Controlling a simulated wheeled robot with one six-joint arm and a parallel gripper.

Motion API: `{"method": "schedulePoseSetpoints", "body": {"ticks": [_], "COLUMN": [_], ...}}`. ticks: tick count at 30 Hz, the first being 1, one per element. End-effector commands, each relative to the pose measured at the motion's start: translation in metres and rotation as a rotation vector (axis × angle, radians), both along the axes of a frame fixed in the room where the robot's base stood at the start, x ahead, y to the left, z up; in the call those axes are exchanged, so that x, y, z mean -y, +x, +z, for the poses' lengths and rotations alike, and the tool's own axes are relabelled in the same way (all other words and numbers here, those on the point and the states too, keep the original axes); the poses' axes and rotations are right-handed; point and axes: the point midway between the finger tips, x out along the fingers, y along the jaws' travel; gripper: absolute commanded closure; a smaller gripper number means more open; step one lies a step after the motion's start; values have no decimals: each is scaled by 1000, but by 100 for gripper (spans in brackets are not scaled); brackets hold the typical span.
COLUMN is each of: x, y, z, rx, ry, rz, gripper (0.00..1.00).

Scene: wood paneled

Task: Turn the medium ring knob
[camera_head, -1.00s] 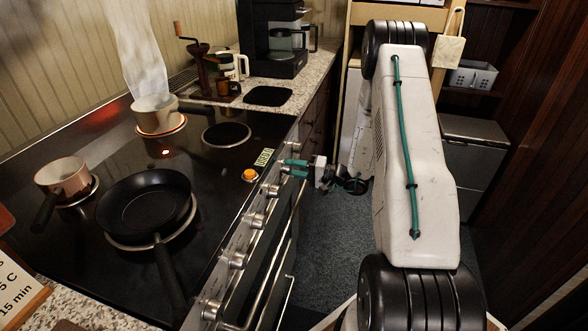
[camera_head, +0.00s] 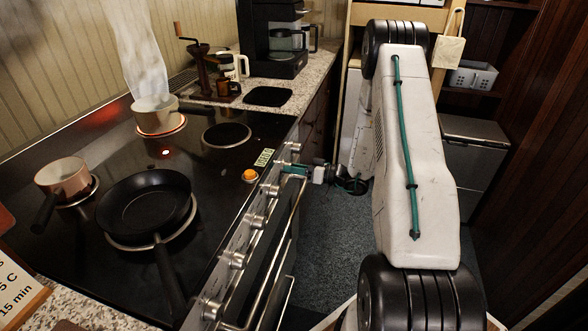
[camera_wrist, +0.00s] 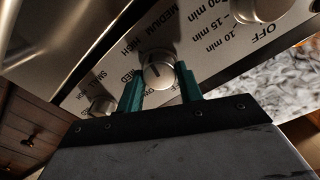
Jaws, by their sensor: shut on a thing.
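My gripper (camera_head: 290,169), with teal fingers, is at the stove's front control panel, reaching in from the right in the head view. In the wrist view my gripper (camera_wrist: 159,72) has one finger on each side of a round silver knob (camera_wrist: 157,68) and is shut on it. A dark pointer line shows on the knob's face. HIGH and MEDIUM are printed above the knob, and a partly hidden label that seems to begin with MED is on its left. In the head view the fingers hide most of this knob.
Other knobs sit along the panel, including one (camera_head: 255,220) nearer the front and a timer knob (camera_wrist: 258,9). An oven rail (camera_head: 262,275) runs below them. A black pan (camera_head: 148,200), a front pot (camera_head: 63,178) and a steaming pot (camera_head: 155,114) stand on the cooktop.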

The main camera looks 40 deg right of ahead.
Motion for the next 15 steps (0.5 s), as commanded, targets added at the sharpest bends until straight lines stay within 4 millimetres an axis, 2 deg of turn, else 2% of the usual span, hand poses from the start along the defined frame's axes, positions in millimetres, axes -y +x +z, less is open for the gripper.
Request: {"method": "schedulePoseSetpoints", "body": {"ticks": [15], "x": [-2], "y": [-2], "z": [-3], "rx": [115], "ry": [-155], "rz": [3], "gripper": [87]}}
